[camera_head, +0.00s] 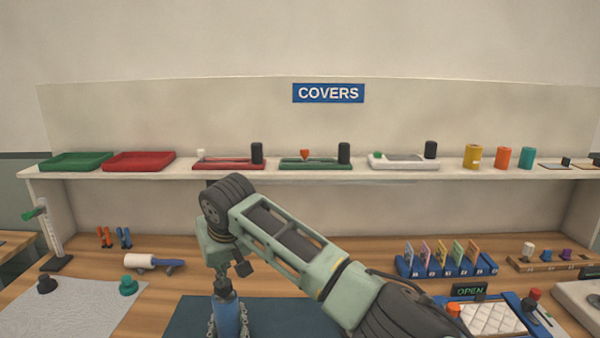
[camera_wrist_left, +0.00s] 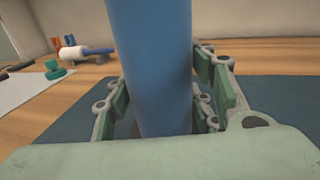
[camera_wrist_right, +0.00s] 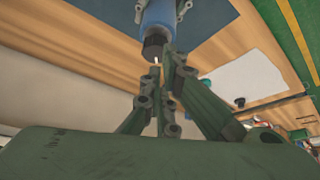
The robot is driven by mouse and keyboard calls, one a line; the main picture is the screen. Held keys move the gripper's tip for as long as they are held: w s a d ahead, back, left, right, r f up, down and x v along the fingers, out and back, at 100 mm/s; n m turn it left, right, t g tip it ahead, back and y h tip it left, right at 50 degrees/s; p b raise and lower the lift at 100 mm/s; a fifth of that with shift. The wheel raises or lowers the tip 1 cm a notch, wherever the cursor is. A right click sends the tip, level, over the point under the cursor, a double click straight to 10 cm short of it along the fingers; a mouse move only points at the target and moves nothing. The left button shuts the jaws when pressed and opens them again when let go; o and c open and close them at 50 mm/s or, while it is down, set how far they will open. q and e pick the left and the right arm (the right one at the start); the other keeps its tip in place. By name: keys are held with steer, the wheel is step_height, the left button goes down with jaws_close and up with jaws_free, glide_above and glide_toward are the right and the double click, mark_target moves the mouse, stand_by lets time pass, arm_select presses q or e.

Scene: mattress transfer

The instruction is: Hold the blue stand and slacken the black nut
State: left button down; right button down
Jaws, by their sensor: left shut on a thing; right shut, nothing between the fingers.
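The blue stand (camera_head: 228,318) is an upright blue cylinder at the bottom of the head view. It fills the middle of the left wrist view (camera_wrist_left: 152,60). My left gripper (camera_wrist_left: 160,100) is shut around it, one finger on each side. The black nut (camera_wrist_right: 154,46) sits on the stand's end in the right wrist view, with a small pale tip beyond it. In the head view the nut (camera_head: 222,287) is right under my right gripper (camera_head: 223,270). My right gripper is shut and empty, its fingertips (camera_wrist_right: 167,62) close beside the nut; contact is unclear.
A dark blue mat (camera_head: 275,315) lies under the stand. A grey mat (camera_head: 80,305) with two knobs lies left, near a white roller (camera_head: 140,260). A blue card rack (camera_head: 445,262) and a white quilted pad (camera_head: 490,318) are right. A shelf (camera_head: 330,175) runs across the back.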

mark_target(230, 292)
steer(key=shift+s+a+f, duration=0.1)
steer(key=shift+a+f, duration=0.1)
steer(key=shift+f, duration=1.5)
steer(key=shift+s+a+f, duration=0.1)
steer(key=shift+a+f, duration=0.05)
steer(key=shift+f, duration=1.55)
steer(key=shift+w+r, duration=0.1)
steer(key=shift+w, duration=0.35)
steer(key=shift+w+d, duration=0.1)
steer(key=shift+d, duration=0.2)
steer(key=shift+w+d, duration=0.35)
steer(key=shift+d, duration=0.3)
steer(key=shift+d, duration=0.1)
